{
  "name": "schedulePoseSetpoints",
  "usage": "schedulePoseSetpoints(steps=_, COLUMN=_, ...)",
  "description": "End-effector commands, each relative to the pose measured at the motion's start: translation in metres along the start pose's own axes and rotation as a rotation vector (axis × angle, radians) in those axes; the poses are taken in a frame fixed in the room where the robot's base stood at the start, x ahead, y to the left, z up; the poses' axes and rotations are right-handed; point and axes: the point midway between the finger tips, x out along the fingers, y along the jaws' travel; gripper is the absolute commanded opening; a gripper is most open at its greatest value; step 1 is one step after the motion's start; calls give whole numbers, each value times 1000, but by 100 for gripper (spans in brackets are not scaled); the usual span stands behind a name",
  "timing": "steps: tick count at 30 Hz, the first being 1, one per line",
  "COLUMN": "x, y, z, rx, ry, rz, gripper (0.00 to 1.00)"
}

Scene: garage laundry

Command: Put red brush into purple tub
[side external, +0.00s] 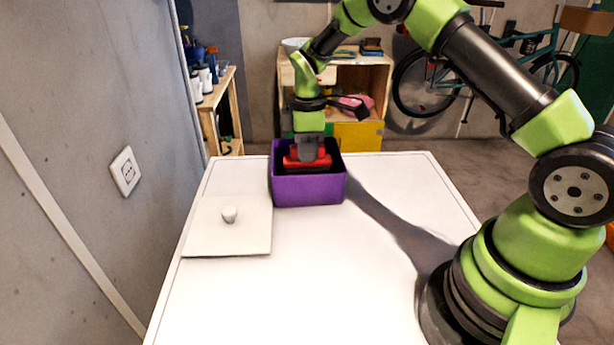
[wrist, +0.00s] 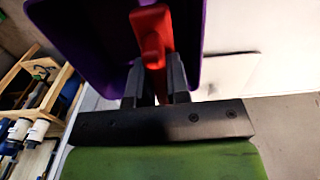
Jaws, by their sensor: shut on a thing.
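The purple tub (side external: 308,190) stands on the white table near its far edge. My gripper (side external: 307,158) points down at the tub's opening and is shut on the red brush (side external: 306,163). The brush is inside or just over the tub's opening; its lower part is hidden behind the near wall, so I cannot tell whether it touches the bottom. In the wrist view the red brush (wrist: 151,42) sits between the two fingers (wrist: 155,80), with the purple tub wall (wrist: 75,40) around it.
A white square lid with a knob (side external: 229,236) lies on the table (side external: 310,285), left of and nearer than the tub. The table's middle and front are clear. A wall with a socket (side external: 126,171) is at the left. Wooden shelves (side external: 360,75) and a bicycle stand behind.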

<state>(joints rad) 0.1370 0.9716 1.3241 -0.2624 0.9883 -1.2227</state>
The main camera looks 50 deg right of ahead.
Motion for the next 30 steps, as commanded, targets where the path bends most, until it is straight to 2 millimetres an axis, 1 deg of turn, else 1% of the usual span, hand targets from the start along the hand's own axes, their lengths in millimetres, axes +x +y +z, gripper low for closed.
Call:
schedulePoseSetpoints(steps=1, x=10, y=0, z=1, rx=0, ry=-3, rz=-3, gripper=0)
schedulePoseSetpoints(steps=7, x=32, y=0, z=0, rx=0, ry=-1, rz=-2, gripper=0)
schedulePoseSetpoints(steps=9, x=43, y=-1, z=1, rx=0, ry=-2, rz=-3, gripper=0)
schedulePoseSetpoints(steps=13, x=59, y=0, z=0, rx=-1, ry=-2, rz=-2, gripper=0)
schedulePoseSetpoints(steps=15, x=62, y=0, z=0, rx=0, ry=0, rz=0, gripper=0)
schedulePoseSetpoints(steps=22, x=62, y=0, z=0, rx=0, ry=0, rz=1, gripper=0)
schedulePoseSetpoints(steps=26, x=65, y=0, z=0, rx=-1, ry=0, rz=1, gripper=0)
schedulePoseSetpoints(steps=27, x=64, y=0, z=0, rx=0, ry=1, rz=1, gripper=26)
schedulePoseSetpoints(steps=29, x=64, y=0, z=0, rx=0, ry=0, rz=1, gripper=39)
schedulePoseSetpoints(steps=30, x=64, y=0, z=0, rx=0, ry=0, rz=1, gripper=42)
